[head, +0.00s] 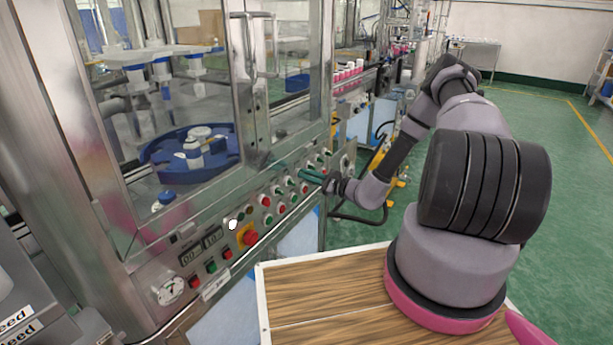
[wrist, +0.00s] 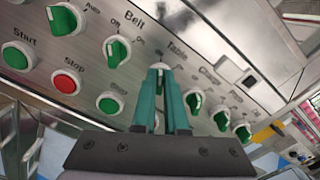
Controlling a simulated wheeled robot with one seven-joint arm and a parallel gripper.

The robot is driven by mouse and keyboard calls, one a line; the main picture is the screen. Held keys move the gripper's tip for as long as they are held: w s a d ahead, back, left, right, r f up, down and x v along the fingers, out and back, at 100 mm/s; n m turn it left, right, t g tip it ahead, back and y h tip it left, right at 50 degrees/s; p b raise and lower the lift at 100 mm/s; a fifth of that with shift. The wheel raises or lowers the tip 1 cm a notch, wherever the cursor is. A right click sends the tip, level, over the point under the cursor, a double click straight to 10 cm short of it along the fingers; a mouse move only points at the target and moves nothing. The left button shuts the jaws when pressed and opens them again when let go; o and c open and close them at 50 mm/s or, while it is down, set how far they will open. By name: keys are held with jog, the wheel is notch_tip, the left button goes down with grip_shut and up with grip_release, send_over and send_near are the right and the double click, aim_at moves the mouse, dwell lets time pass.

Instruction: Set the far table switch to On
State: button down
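The table switch (wrist: 160,66) is a knob on the steel control panel, under the label "Table" in the wrist view. My gripper's green fingers (wrist: 160,75) are at this knob and cover most of it, so its pointer position is hard to read. The fingers stand close together with a narrow gap; whether they press on the knob I cannot tell. In the head view my gripper (head: 312,176) reaches the right part of the panel (head: 219,290), and the switch is hidden there.
A red stop button (wrist: 67,81) is nearby. A red emergency button (head: 250,238) is further left on the panel. Glass doors (head: 283,70) stand above the panel.

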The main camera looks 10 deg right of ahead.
dwell(0.4)
jog(key=m, duration=1.1)
jog(key=shift+w+d+m, duration=0.2)
jog(key=shift+d+m, duration=0.1)
jog(key=shift+m, duration=0.1)
dwell(0.4)
jog(key=c, duration=0.9)
grip_release()
jog(key=shift+c, duration=0.2)
jog(key=v, duration=1)
jog(key=shift+s+d, duration=0.25)
jog(key=shift+d, duration=0.05)
